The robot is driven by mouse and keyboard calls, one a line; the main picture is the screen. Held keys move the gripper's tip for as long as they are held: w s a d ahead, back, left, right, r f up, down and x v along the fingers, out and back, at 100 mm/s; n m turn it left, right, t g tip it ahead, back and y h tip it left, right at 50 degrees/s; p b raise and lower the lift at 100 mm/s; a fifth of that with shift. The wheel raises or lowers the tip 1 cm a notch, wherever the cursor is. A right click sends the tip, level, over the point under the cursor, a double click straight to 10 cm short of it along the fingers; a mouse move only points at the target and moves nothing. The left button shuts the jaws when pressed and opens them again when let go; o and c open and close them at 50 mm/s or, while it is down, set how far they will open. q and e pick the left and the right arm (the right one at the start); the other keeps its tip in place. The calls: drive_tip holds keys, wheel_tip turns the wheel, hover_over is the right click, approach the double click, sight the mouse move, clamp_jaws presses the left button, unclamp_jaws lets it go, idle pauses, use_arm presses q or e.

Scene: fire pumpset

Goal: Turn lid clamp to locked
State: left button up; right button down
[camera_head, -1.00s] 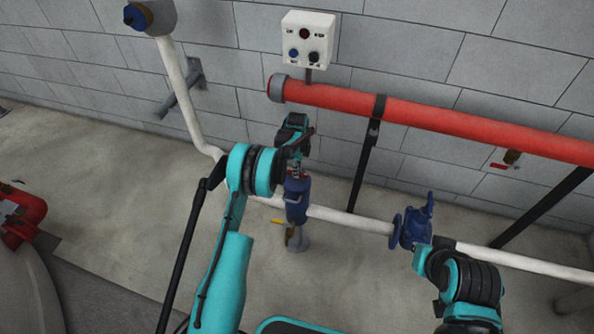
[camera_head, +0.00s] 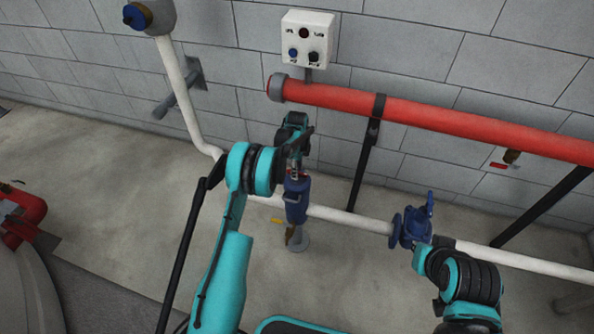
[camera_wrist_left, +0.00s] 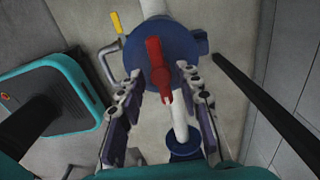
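The blue vessel (camera_head: 297,205) stands upright on the white pipe in the head view. Its round blue lid (camera_wrist_left: 185,48) fills the upper middle of the left wrist view. The red lid clamp (camera_wrist_left: 155,60) lies across the lid, its narrow end pointing down in that view. My left gripper (camera_head: 296,166) is just above the vessel in the head view. In the wrist view its fingers (camera_wrist_left: 160,80) are apart, one on each side of the clamp's narrow end, with gaps visible.
A blue valve (camera_head: 414,231) sits on the white pipe (camera_head: 350,221) near my right arm. A thick red pipe (camera_head: 440,118) runs along the wall below a white control box (camera_head: 308,38). A yellow handle (camera_wrist_left: 116,22) is beside the vessel. Dark slanted supports stand nearby.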

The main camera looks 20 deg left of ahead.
use_arm(q)
wheel_tip(320, 180, up, 12)
idle(0.4)
drive_tip(key=shift+s, duration=0.1)
drive_tip(key=s+d+r+n+t, duration=0.25)
drive_tip(key=s+r+n, duration=0.65)
drive_tip(key=s+r, duration=0.8)
drive_tip(key=s+n+t, duration=0.4)
drive_tip(key=s+n, duration=0.5)
drive_tip(key=s, duration=1)
drive_tip(key=shift+s+f+n+t, duration=0.3)
drive_tip(key=shift+s+f+t, duration=0.05)
drive_tip(key=shift+s+f, duration=0.1)
